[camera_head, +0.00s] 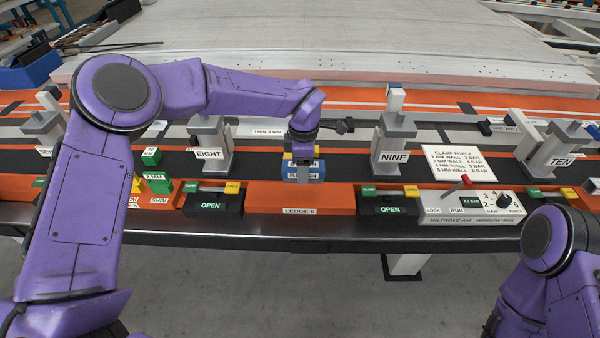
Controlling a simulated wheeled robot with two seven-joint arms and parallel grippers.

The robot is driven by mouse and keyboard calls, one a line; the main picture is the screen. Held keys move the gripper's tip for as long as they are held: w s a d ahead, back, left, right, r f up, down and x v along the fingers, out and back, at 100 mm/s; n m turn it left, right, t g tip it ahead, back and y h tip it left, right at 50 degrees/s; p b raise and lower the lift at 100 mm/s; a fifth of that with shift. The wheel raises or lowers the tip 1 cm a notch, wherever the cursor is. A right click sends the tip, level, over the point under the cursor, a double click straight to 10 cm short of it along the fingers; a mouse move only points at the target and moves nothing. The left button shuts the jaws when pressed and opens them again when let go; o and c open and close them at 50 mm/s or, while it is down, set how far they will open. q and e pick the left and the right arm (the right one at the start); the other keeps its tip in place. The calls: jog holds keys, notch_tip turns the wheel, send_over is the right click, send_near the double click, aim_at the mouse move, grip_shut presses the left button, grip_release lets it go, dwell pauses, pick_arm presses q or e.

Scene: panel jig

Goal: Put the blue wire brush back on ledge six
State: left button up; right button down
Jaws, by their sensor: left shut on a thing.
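The blue wire brush (303,173) is a small blue block with a white label, only partly readable. My left gripper (303,158) reaches down from above and is shut on it, hiding its top. The brush is just above or at the back of the orange ledge six (268,198), whose front tag reads "LEDGE 6". I cannot tell whether the brush touches the ledge. My right arm shows at the lower right, but its gripper is out of view.
Clamp posts EIGHT (209,154) and NINE (392,153) stand either side of my left gripper. Clamp switch boxes reading "OPEN" flank the ledge, left (212,206) and right (390,208). Green shims (158,184) are at left; a pressure panel (470,205) is at right.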

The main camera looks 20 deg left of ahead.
pick_arm(q)
jog(key=f, duration=0.2)
jog(key=a+f, duration=0.1)
jog(key=shift+w+f+p, duration=0.2)
jog(key=shift+f+p, duration=0.1)
jog(key=shift+f, duration=0.1)
jog(key=shift+w+f, duration=0.1)
jog(key=shift+f, duration=0.25)
jog(key=shift+f, duration=0.15)
jog(key=o, duration=1)
notch_tip(320, 180, up, 12)
jog(key=shift+r+b, duration=0.2)
jog(key=shift+b, duration=0.4)
